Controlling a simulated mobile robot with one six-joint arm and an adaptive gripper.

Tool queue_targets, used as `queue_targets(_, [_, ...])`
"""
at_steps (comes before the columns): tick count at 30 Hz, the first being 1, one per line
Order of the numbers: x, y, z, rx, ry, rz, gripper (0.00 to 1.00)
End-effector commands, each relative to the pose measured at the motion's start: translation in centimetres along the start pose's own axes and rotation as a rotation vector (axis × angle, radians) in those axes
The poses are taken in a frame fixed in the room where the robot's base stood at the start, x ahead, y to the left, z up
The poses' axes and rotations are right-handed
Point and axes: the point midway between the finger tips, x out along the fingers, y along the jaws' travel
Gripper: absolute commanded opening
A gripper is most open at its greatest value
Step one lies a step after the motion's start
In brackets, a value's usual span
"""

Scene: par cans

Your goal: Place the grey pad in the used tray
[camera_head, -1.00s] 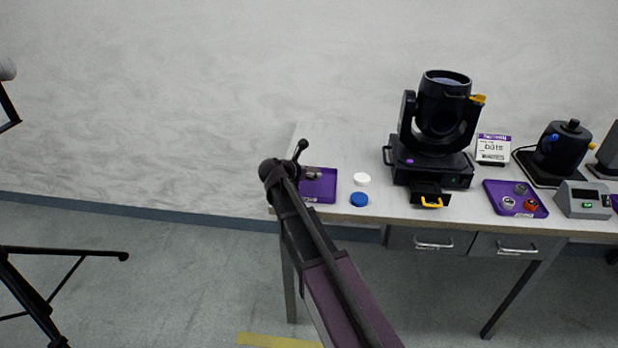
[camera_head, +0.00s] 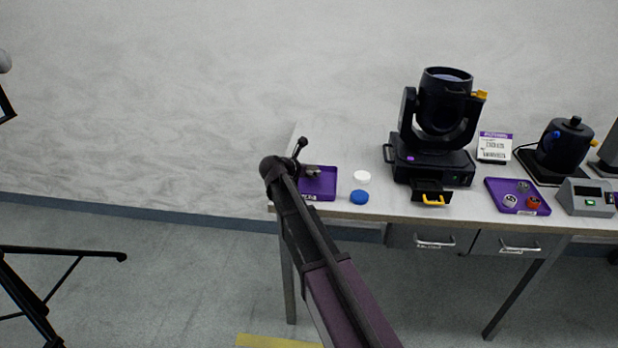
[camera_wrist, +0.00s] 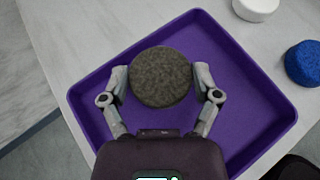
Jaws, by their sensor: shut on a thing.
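The grey pad (camera_wrist: 161,76) is a round, speckled dark grey disc in the wrist view. My gripper (camera_wrist: 160,82) is shut on it, with one finger against each side. The pad is over the purple tray (camera_wrist: 250,106), inside its outline; I cannot tell whether it touches the tray floor. In the head view the purple tray (camera_head: 323,184) lies at the left end of the table, and my gripper (camera_head: 312,172) is over its left part. The pad is not clearly seen there. The tray's label is too small to read surely.
A white disc (camera_head: 362,177) and a blue disc (camera_head: 359,197) lie right of the tray. A black moving-head lamp (camera_head: 431,130) with an open drawer (camera_head: 430,192) stands further right. Another purple tray (camera_head: 497,186) holds small round pieces. The table's front edge is close to the tray.

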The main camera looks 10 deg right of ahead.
Motion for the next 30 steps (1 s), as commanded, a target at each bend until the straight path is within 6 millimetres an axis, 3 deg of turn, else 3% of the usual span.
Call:
queue_targets(6, [0.8, 0.0, -1.5, 0.0, 0.0, 0.0, 0.6])
queue_targets(23, [1.0, 0.1, -1.9, 0.0, 0.0, 0.001, 0.6])
queue_targets(24, [0.9, 0.0, -1.8, 0.0, 0.0, 0.001, 0.89])
queue_targets(25, [0.9, 0.0, -1.8, 0.0, 0.0, 0.001, 0.98])
queue_targets(30, [0.9, 0.1, -1.8, 0.0, 0.0, 0.001, 1.0])
